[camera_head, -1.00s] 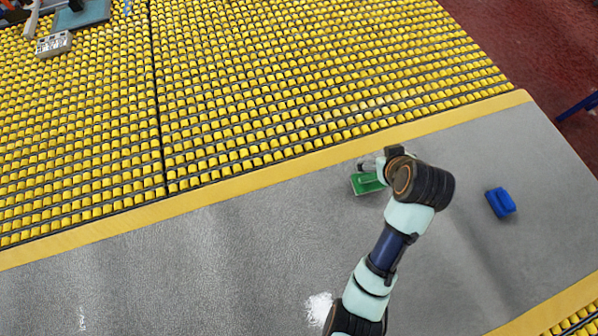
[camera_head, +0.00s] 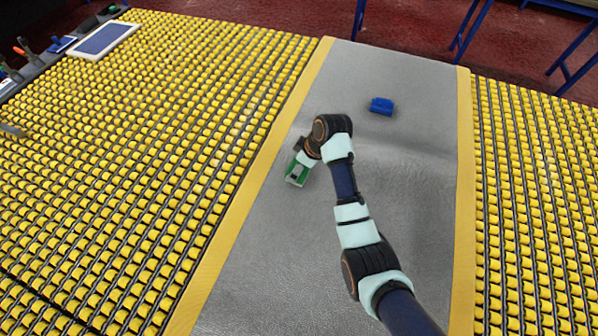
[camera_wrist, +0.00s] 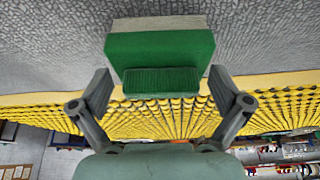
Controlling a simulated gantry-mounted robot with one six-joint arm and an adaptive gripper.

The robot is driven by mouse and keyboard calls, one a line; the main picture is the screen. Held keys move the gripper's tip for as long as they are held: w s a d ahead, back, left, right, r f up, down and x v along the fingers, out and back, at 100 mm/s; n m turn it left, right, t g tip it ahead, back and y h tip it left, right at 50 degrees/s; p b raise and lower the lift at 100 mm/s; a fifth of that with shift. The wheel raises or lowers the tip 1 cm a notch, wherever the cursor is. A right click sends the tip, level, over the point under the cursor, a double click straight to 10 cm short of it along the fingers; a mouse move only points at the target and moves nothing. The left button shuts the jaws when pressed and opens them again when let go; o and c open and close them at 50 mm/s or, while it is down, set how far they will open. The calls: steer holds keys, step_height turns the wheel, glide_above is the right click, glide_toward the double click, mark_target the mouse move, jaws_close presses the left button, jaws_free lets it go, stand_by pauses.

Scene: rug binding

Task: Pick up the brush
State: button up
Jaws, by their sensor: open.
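The brush is a green block (camera_head: 296,175) with a pale layer along one side, lying on the grey rug near its left yellow border. In the wrist view the green brush (camera_wrist: 160,48) fills the upper middle, with a ribbed green grip facing my gripper. My gripper (camera_wrist: 162,77) is open, one finger on each side of the ribbed grip in the picture. I see gaps between the fingers and the grip, and no contact. In the head view my gripper (camera_head: 301,161) is over the brush and partly covers it; its fingers are hard to make out there.
A blue block (camera_head: 381,106) lies on the grey rug (camera_head: 400,75) farther back. Yellow roller beds (camera_head: 130,130) flank the rug on both sides. A tray (camera_head: 103,40) and tools lie at the far left. Blue metal legs stand on the red floor behind.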

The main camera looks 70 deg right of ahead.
steer(key=shift+w+f, duration=0.3)
steer(key=shift+f, duration=0.35)
steer(key=shift+c, duration=0.2)
steer(key=c, duration=0.9)
steer(key=shift+o, duration=0.2)
steer(key=shift+r, duration=0.15)
step_height(320, 180, up, 20)
steer(key=p, duration=0.5)
